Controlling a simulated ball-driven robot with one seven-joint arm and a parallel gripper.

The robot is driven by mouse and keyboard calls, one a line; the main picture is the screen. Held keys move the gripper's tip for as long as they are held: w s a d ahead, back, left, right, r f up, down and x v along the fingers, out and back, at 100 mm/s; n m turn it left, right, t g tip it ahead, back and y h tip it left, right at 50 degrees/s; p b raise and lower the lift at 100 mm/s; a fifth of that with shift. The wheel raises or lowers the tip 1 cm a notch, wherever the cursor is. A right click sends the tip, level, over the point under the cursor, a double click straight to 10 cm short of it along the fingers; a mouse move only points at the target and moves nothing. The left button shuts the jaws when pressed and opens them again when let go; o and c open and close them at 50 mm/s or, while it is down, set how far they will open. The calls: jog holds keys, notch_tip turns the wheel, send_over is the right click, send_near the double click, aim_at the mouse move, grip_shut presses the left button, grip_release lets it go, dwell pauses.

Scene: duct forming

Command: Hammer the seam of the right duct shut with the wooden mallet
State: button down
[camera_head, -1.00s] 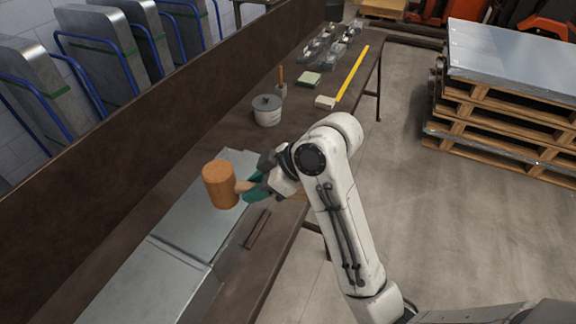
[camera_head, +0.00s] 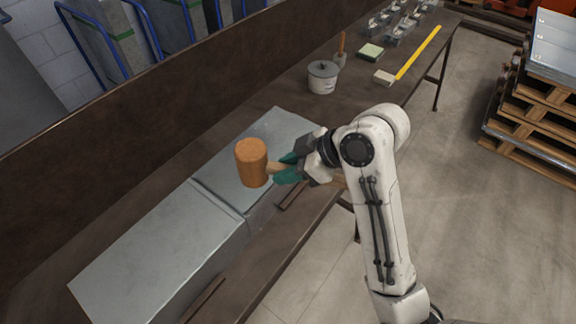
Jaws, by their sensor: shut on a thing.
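The wooden mallet (camera_head: 252,163) has an orange-brown cylindrical head and a pale handle. My gripper (camera_head: 287,169), with green fingers, is shut on the handle. The mallet head shows over the far-right part of the grey sheet-metal duct (camera_head: 150,257) on the bench. I cannot tell whether it touches the metal. A raised seam (camera_head: 216,199) crosses the metal between the near-left section and the far-right section (camera_head: 279,127). The mallet and my gripper hide part of the far-right section.
The dark bench (camera_head: 300,112) has a tall back board (camera_head: 130,104). Pallets (camera_head: 540,125) stand right, beyond open floor.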

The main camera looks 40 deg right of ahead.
notch_tip(320, 180, down, 8)
jog(key=f+b, duration=0.1)
jog(key=b, duration=0.4)
notch_tip(320, 180, up, 10)
jog(key=p, duration=0.8)
jog(key=shift+f, duration=0.3)
jog(key=shift+f, duration=0.1)
notch_tip(320, 180, down, 9)
jog(key=b, duration=0.6)
notch_tip(320, 180, up, 9)
jog(key=p, duration=0.6)
jog(key=w+d, duration=0.3)
jog(key=d, duration=0.8)
jog(key=shift+w, duration=0.3)
